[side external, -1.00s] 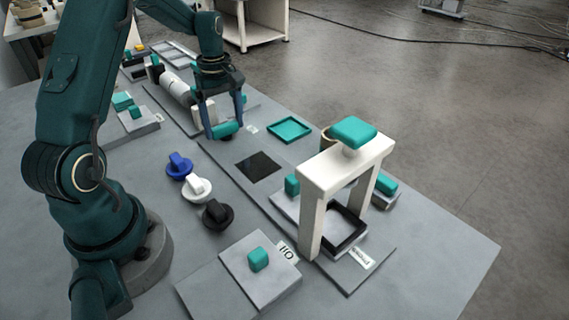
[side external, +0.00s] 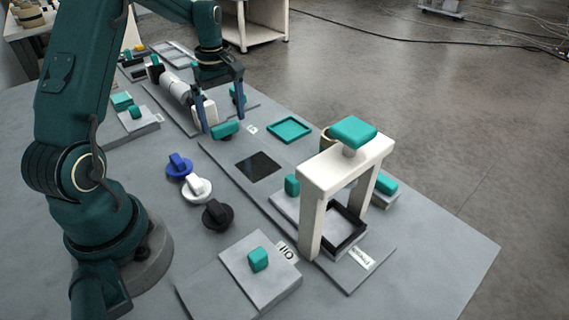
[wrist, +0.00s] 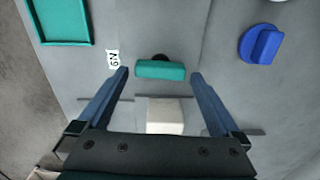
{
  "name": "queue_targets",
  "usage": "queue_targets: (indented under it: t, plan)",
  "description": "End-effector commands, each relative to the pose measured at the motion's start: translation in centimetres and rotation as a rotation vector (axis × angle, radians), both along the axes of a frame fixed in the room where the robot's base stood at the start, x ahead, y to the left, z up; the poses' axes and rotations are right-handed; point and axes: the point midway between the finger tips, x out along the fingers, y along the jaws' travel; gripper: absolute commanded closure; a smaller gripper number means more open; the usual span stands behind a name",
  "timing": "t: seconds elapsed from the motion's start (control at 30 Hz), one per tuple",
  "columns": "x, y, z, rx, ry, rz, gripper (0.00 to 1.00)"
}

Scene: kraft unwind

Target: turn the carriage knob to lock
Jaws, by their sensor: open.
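A teal bar-shaped knob (side external: 225,130), which I take to be the carriage knob, sits on the grey plate at the near end of the roll unit. In the wrist view the bar (wrist: 161,70) lies crosswise between my fingertips, with a dark round part just behind it. My gripper (wrist: 160,73) is open, one blue finger off each end of the bar with a gap on both sides. In the side view my gripper (side external: 223,126) hangs down around the knob; fingertip height above the plate is hard to tell.
A white block (side external: 204,110) stands beside the knob at the roll's end (side external: 175,87). A small label (wrist: 113,60) and a teal tray (side external: 289,130) are near. Blue (side external: 178,165), white (side external: 196,188) and black (side external: 217,214) knobs stand in front. A white arch press (side external: 345,165) is at right.

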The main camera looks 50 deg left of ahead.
Motion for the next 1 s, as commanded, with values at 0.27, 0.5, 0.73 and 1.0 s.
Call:
queue_targets:
  t: [0.27,0.5,0.73,1.0]
  plan:
    - [0.1,0.1,3.3,0.004,-0.004,0.001,0.0]
    - [0.0,0.0,3.5,0.002,-0.002,0.001,0.0]
    - [0.9,-0.9,4.9,0.026,-0.036,-0.039,0.0]
    - [0.8,-7.8,11.8,0.113,-0.184,-0.264,0.0]
